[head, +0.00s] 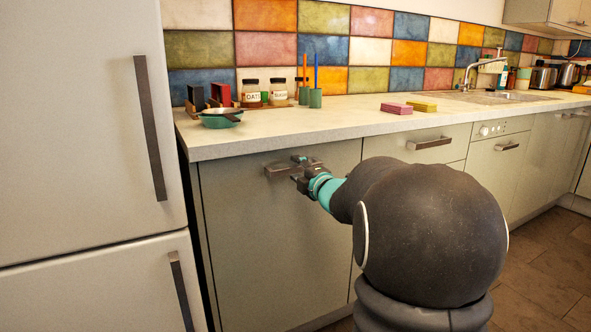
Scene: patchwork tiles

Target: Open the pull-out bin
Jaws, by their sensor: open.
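The pull-out bin front (265,250) is the wide grey-green panel under the left end of the counter, beside the fridge. It sits flush with the cabinet line, closed. Its dark bar handle (277,171) is near the top of the panel, partly covered by my gripper. My gripper (291,168) is at the right part of the handle, with its fingers open. I cannot tell whether the fingers touch the handle or lie around it. My arm reaches in from the right and hides the lower right edge of the panel.
A white fridge (80,130) stands close on the left. A drawer (418,143) with its own handle is to the right. Tiled floor (545,265) shows at right.

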